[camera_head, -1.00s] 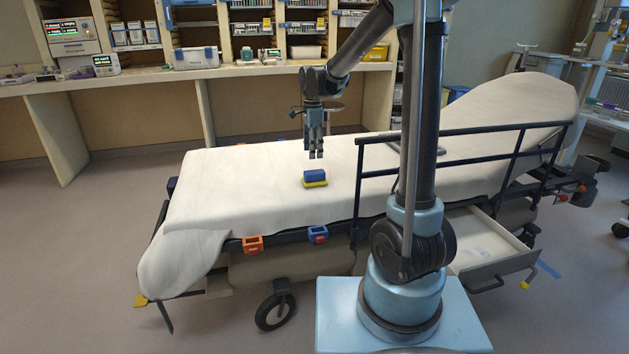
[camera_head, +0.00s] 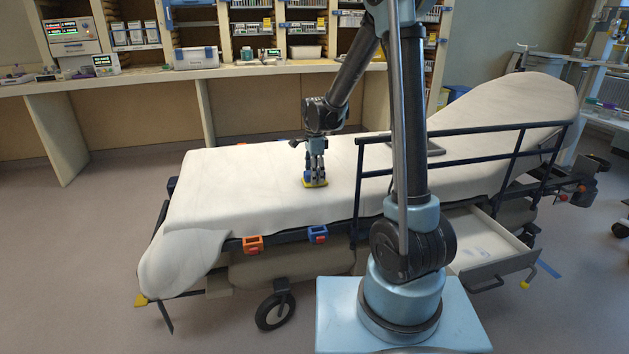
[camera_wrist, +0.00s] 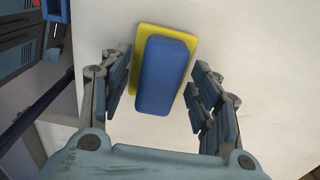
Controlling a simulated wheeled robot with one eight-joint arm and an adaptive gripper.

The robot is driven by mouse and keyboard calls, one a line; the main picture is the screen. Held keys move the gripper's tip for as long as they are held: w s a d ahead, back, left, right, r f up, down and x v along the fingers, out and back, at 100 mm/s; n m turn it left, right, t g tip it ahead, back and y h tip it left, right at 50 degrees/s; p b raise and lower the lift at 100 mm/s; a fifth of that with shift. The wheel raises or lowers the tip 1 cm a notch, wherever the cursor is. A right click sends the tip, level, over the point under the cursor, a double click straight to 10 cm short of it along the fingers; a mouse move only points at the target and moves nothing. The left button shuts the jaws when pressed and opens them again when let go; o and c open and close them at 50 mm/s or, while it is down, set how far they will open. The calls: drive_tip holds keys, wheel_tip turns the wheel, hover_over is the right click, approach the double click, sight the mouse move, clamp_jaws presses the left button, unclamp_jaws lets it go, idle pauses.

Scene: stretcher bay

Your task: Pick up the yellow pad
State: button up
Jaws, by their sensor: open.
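The yellow pad (camera_wrist: 177,33) lies flat on the white stretcher sheet with a blue block (camera_wrist: 161,76) on top of it. In the head view the pad (camera_head: 314,184) shows as a thin yellow edge under my gripper (camera_head: 316,180), which hides most of the blue block. In the wrist view my gripper (camera_wrist: 157,95) is open, with one finger on each side of the blue block and pad. A gap shows on the right side; the left finger is close to the pad's edge, and I cannot tell whether it touches.
The stretcher (camera_head: 215,195) has free sheet to the left of the pad. A dark side rail (camera_head: 470,150) stands on its right part. Orange (camera_head: 253,244) and blue (camera_head: 318,234) clips sit on the near edge. An open drawer (camera_head: 490,250) juts out at right.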

drive_tip(key=shift+c, duration=0.6)
drive_tip(key=c, duration=1.1)
wheel_tip(320, 180, up, 10)
drive_tip(key=shift+o, duration=1)
